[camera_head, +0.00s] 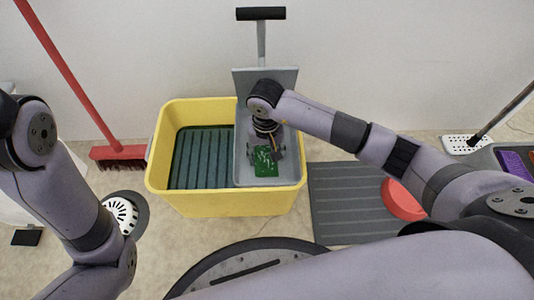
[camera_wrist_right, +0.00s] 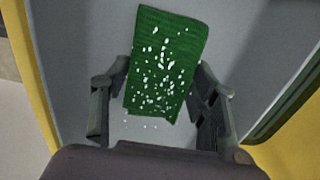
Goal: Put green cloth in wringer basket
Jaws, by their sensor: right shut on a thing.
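The green cloth (camera_head: 265,162) with white specks is at the grey wringer basket (camera_head: 272,181), which sits in the right part of the yellow bucket (camera_head: 230,205). My right gripper (camera_head: 265,150) reaches down into the basket from above. In the right wrist view the cloth (camera_wrist_right: 165,65) lies between the two fingers of my right gripper (camera_wrist_right: 160,95), which is shut on it. The grey basket floor shows around the cloth; I cannot tell whether the cloth touches it. My left arm comes in at the left, but its gripper is out of view.
The wringer's upright handle (camera_head: 261,14) rises behind the basket. A red broom (camera_head: 118,152) stands left of the bucket. A grey ribbed mat (camera_head: 345,200) with a red round object (camera_head: 400,200) lies to the right. A white slotted drain (camera_head: 122,214) is at the left.

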